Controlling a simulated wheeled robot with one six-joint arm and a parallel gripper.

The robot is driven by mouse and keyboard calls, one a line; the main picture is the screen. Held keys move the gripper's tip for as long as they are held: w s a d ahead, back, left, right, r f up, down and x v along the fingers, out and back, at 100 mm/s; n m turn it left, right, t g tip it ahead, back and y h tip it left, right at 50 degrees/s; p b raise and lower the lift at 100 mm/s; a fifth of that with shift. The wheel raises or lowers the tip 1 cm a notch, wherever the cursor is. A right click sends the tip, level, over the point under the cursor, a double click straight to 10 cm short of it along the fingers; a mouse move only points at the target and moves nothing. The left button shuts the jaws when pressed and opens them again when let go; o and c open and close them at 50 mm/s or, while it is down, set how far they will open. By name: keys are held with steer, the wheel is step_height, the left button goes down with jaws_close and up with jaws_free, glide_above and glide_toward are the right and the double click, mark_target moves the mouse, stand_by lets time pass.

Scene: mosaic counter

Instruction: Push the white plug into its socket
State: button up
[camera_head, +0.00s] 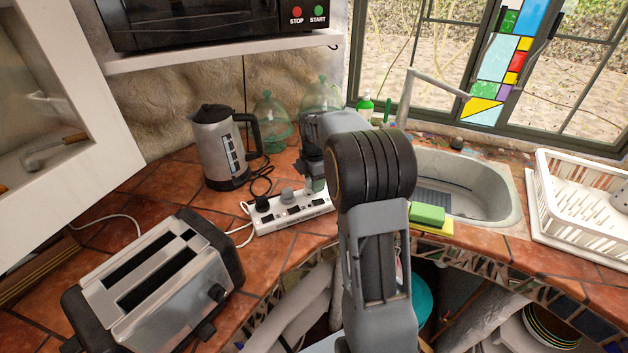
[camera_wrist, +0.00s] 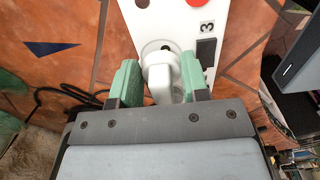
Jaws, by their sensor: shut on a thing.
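The white plug (camera_wrist: 160,80) is between the green fingertips of my gripper (camera_wrist: 158,84) in the wrist view, and the gripper is shut on it. The plug's front end lies at a round socket (camera_wrist: 148,48) on the white power strip (camera_wrist: 175,12), with a dark hole showing beside it. I cannot tell how deep the plug sits. In the head view my gripper (camera_head: 316,186) is at the right end of the power strip (camera_head: 292,218); the plug is hidden there.
A kettle (camera_head: 220,150) is behind, a toaster (camera_head: 155,285) at front left. The sink (camera_head: 465,180) with a green sponge (camera_head: 428,214) is right. Glass jars (camera_head: 272,125) stand behind.

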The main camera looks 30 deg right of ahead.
steer(key=shift+f+b, duration=0.3)
steer(key=shift+f, duration=0.3)
steer(key=o, duration=1)
steer(key=shift+c, duration=0.2)
steer(key=shift+r, duration=0.1)
step_height(320, 180, up, 14)
steer(key=shift+f, duration=0.2)
